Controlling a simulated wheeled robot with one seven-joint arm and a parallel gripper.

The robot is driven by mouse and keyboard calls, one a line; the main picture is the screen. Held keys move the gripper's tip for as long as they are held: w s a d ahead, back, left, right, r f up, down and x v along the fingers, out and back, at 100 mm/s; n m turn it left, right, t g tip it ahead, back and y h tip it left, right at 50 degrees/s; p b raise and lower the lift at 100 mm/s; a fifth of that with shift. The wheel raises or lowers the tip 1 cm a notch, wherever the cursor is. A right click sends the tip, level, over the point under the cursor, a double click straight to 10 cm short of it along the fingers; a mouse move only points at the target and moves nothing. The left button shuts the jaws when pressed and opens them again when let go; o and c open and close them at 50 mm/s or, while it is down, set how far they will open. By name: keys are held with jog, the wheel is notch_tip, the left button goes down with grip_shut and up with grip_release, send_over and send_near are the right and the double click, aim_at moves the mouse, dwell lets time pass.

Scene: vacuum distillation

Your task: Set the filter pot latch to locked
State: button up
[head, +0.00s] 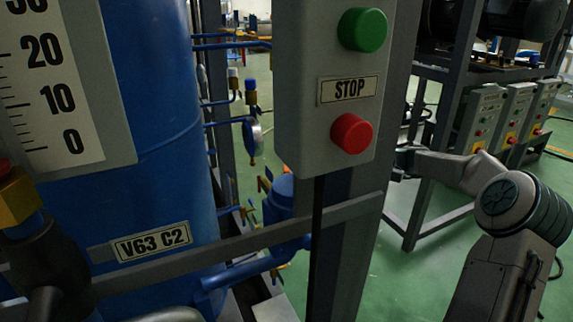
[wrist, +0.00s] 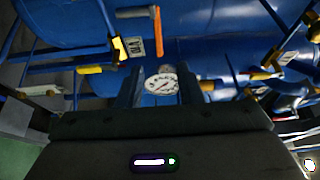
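A small blue pot (head: 283,194) with a domed top stands low behind the grey post in the head view; it may be the filter pot. I cannot make out its latch or the latch's position. My gripper (wrist: 161,92) shows at the bottom of the wrist view, with its two dark fingers apart and empty. A round white gauge (wrist: 161,83) shows between them, farther off. In the head view my arm comes in from the right, and its far end is partly hidden by the post.
A grey panel (head: 300,85) with a green button, a red button and a STOP label stands in front. A large blue tank (head: 165,130) is at left. An orange handle (wrist: 158,31) and blue pipes crowd the wrist view. Green floor (head: 400,260) is open at right.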

jog(key=a+b, duration=0.3)
jog(key=a, duration=0.9)
jog(key=shift+w+a, duration=0.1)
jog(key=shift+a, duration=0.05)
grip_shut()
